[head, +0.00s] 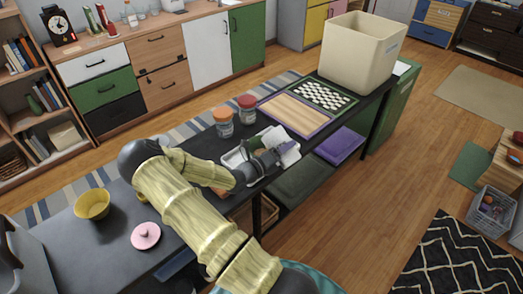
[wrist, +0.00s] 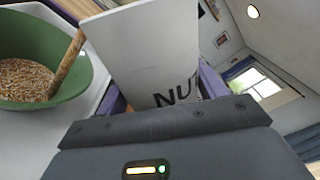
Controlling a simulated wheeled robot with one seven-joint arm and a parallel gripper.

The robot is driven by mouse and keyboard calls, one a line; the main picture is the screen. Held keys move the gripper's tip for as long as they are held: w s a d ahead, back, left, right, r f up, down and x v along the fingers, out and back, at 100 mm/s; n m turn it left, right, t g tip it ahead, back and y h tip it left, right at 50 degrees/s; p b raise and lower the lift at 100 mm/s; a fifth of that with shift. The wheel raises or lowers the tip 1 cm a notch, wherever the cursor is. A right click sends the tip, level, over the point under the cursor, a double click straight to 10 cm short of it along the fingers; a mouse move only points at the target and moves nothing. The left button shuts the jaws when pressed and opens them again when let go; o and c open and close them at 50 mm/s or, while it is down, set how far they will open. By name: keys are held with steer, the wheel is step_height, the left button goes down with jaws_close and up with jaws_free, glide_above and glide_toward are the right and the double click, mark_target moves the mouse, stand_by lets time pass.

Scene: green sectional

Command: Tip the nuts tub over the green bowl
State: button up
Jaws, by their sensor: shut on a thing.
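The nuts tub (wrist: 155,50) is pale with dark lettering and fills the middle of the wrist view. My gripper (wrist: 162,92) is shut on it. In the head view my gripper (head: 272,158) is low over the table, and the pale tub (head: 289,148) shows just beyond it. The green bowl (wrist: 45,110) is left of the tub in the wrist view, apart from it. Brown grains lie in the bowl, and a wooden handle leans on its rim. In the head view the bowl (head: 257,143) is partly hidden by my gripper. The tub's opening and contents are hidden.
The bowl stands on a white tray (head: 231,159). Two lidded jars (head: 224,127) (head: 247,114) stand close behind. A wooden board (head: 292,114) and a large cream bin (head: 358,52) are farther right. A yellow bowl (head: 92,205) and a pink lid (head: 145,236) lie at left.

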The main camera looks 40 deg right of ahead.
steer(key=shift+r+n+p, duration=0.5)
steer(key=shift+n+p, duration=0.1)
steer(key=shift+p, duration=1.6)
stand_by(1.0)
steer(key=shift+w+r+n+p, duration=0.15)
steer(key=shift+r+n+p, duration=0.8)
steer(key=shift+p, duration=1.7)
stand_by(2.1)
